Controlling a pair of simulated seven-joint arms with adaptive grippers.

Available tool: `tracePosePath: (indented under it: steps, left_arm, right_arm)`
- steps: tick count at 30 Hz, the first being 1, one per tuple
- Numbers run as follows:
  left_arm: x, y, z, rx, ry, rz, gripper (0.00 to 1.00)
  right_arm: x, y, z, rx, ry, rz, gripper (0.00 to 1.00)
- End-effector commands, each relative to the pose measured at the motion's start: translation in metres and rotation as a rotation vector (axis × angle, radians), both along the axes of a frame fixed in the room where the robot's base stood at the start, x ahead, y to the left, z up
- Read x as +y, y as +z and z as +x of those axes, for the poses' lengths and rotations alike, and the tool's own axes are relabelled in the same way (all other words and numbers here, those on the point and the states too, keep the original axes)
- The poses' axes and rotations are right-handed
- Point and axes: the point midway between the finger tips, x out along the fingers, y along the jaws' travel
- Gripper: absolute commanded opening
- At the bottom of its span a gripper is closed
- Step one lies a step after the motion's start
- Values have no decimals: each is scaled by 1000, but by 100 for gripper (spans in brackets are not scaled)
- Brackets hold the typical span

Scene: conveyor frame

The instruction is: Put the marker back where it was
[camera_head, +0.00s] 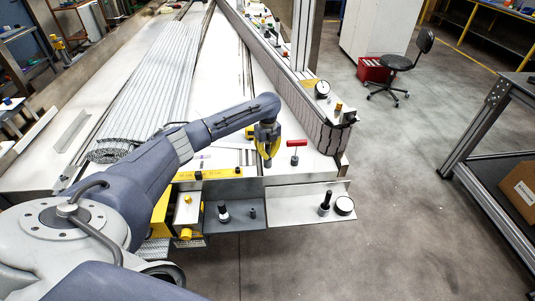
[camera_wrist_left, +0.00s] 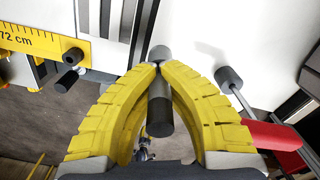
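The marker (camera_wrist_left: 160,117) is a dark grey cylinder between the yellow fingers of my left gripper (camera_wrist_left: 158,68) in the left wrist view. The fingers close in on it, and a lighter grey end shows past the fingertips. In the head view my left gripper (camera_head: 268,160) points down over the front end of the white conveyor table, near its front edge; the marker is too small there to make out clearly. Whether its far end touches a surface cannot be told. My right gripper is not in view.
A yellow ruler (camera_head: 216,174) lies to the left. Front brackets (camera_head: 285,207) hold dark knobs. A grey side rail (camera_head: 290,90) bounds the right.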

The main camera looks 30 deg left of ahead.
Motion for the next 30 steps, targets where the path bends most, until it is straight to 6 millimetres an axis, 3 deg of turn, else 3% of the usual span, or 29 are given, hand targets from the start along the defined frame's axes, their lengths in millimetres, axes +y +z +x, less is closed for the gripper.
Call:
tracePosePath:
  steps: [8,9,14,23,30]
  left_arm:
    - [0,-3,0,0,1,0,0]
    - [0,-3,0,-1,1,0,8]
    - [0,-3,0,0,0,0,27]
    - [0,-1,0,-1,0,0,27]
    - [0,26,1,-4,-2,1,27]
  right_arm:
    - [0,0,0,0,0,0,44]
    - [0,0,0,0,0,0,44]
    - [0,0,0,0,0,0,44]
    - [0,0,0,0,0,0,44]
    - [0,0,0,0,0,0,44]
